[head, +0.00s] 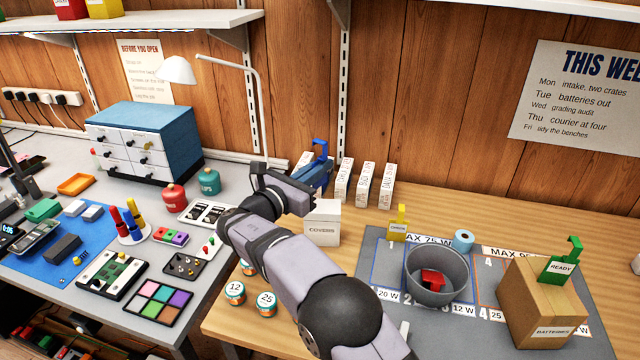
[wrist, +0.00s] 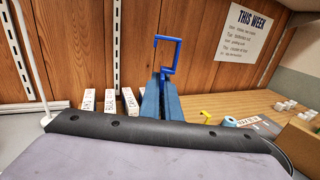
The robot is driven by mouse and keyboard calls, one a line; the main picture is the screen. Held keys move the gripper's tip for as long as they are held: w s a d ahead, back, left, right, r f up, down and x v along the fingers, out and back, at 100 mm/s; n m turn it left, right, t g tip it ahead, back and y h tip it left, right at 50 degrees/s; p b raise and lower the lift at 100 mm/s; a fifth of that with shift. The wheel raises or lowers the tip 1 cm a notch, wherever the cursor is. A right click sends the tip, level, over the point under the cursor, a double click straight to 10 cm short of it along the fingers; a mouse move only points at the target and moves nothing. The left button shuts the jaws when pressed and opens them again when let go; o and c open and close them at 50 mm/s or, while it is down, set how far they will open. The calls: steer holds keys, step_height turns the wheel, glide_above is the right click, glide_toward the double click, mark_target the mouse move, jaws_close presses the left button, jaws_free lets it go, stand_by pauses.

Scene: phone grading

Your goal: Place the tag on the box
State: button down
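My gripper (head: 318,166) is raised above the back of the bench, over the white COVERS box (head: 322,226). In the wrist view its blue fingers (wrist: 161,98) are closed on a bright blue tag (wrist: 168,52) with an open loop that stands up above them. The blue tag also shows in the head view (head: 320,149); any writing on it is hidden. A brown cardboard box (head: 525,303) labelled BATTERIES sits on the grey mat at the right. A green READY tag (head: 565,264) stands at its top. A yellow tag (head: 398,224) stands at the mat's back left.
A grey bin (head: 440,286) with a red thing (head: 432,279) inside stands left of the cardboard box. A blue tape roll (head: 463,240) is behind it. Several white upright boxes (head: 364,183) line the wall. Numbered jars (head: 266,304) stand near my arm.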

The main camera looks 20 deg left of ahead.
steer(key=shift+r, duration=0.8)
steer(key=w+d+r, duration=0.2)
steer(key=d+r, duration=0.4)
steer(key=d, duration=0.2)
steer(key=n+t+y, duration=0.1)
steer(key=n+y, duration=0.3)
steer(key=y, duration=0.3)
glide_above(323, 206)
step_height(323, 206, down, 6)
steer(key=shift+f+p, duration=1)
steer(key=shift+f, duration=3.85)
steer(key=shift+f+b, duration=0.25)
steer(key=shift+b, duration=0.1)
steer(key=c, duration=2)
jaws_free()
